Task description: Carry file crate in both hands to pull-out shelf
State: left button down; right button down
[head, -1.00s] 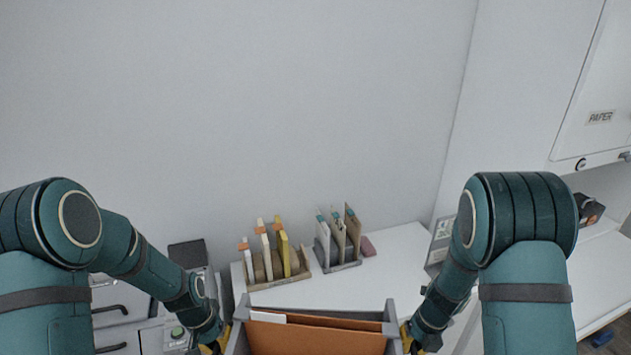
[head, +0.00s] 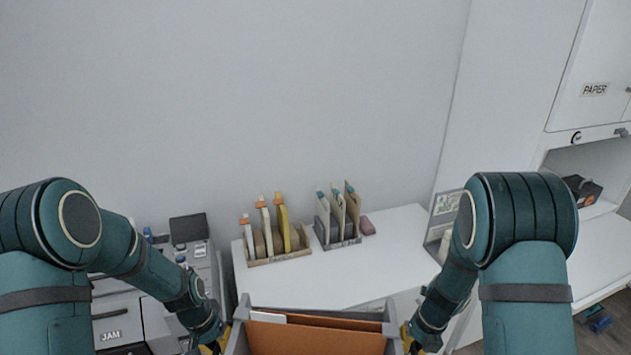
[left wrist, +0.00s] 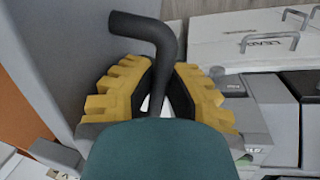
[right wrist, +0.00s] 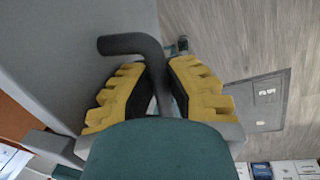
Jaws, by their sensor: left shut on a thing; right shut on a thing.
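The grey file crate (head: 242,313) holds orange-brown folders (head: 315,338) and a white sheet at the bottom middle of the head view. My left gripper (head: 214,346) is at its left side; in the left wrist view its yellow fingers are shut on a dark bent handle (left wrist: 150,30) beside the grey crate wall. My right gripper (head: 410,340) is at its right side; in the right wrist view its fingers are shut on the matching dark handle (right wrist: 135,43). The crate's lower part is outside the head view. I cannot identify the pull-out shelf.
A white desk (head: 400,250) stands beyond the crate, with a file sorter (head: 275,258) and a smaller sorter (head: 340,240) on it. A printer (head: 195,240) is at left, a white cabinet (head: 560,120) at right.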

aim_at(605, 247)
jog(key=u, duration=3.3)
jog(key=k, duration=0.85)
